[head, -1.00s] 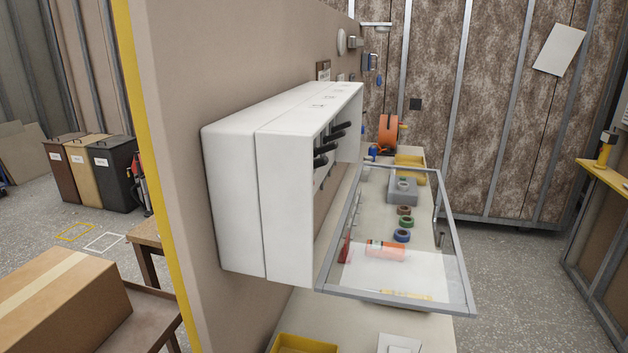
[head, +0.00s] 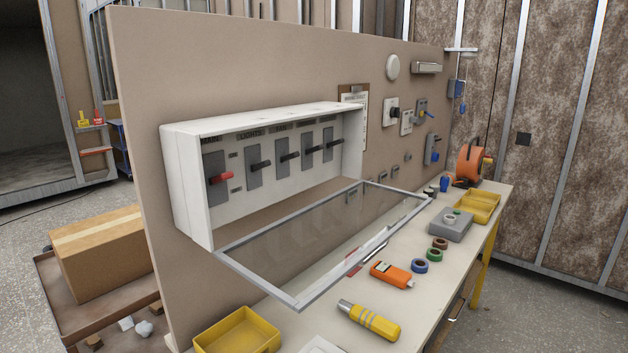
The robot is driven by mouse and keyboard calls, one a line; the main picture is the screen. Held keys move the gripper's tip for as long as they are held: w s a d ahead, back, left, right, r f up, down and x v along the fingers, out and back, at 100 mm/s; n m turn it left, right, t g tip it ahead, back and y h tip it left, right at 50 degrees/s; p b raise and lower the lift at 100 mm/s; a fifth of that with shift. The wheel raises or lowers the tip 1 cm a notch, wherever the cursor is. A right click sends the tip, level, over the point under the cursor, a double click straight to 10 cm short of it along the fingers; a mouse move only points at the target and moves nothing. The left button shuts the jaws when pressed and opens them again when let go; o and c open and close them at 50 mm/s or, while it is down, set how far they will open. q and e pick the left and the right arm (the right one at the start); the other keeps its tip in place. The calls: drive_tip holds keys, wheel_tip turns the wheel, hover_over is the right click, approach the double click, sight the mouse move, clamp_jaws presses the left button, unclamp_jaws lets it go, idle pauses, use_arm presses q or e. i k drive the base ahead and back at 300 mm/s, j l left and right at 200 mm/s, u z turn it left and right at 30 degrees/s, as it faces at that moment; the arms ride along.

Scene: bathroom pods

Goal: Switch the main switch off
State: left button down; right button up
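A white switch box (head: 186,196) is fixed to the beige wall panel in the head view. Its glass-fronted cover (head: 300,300) hangs open, swung down over the bench. The main switch (head: 221,179) is the leftmost one, under a label reading MAIN, and has a red handle pointing out and to the right. Several switches with black handles (head: 262,165) stand in a row to its right, one labelled LIGHTS. I cannot tell on or off from the handle alone. Neither of my grippers is in view.
Below the panel a bench (head: 300,330) holds a yellow tray (head: 237,335), a yellow-handled tool (head: 368,320), an orange device (head: 392,274) and tape rolls (head: 434,255). A cardboard box (head: 105,252) stands at the left. The open cover juts out below the switches.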

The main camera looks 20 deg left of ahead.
sight(222, 177)
drive_tip(key=l, duration=0.7)
drive_tip(key=k+l+u, duration=0.15)
drive_tip(key=l, duration=0.5)
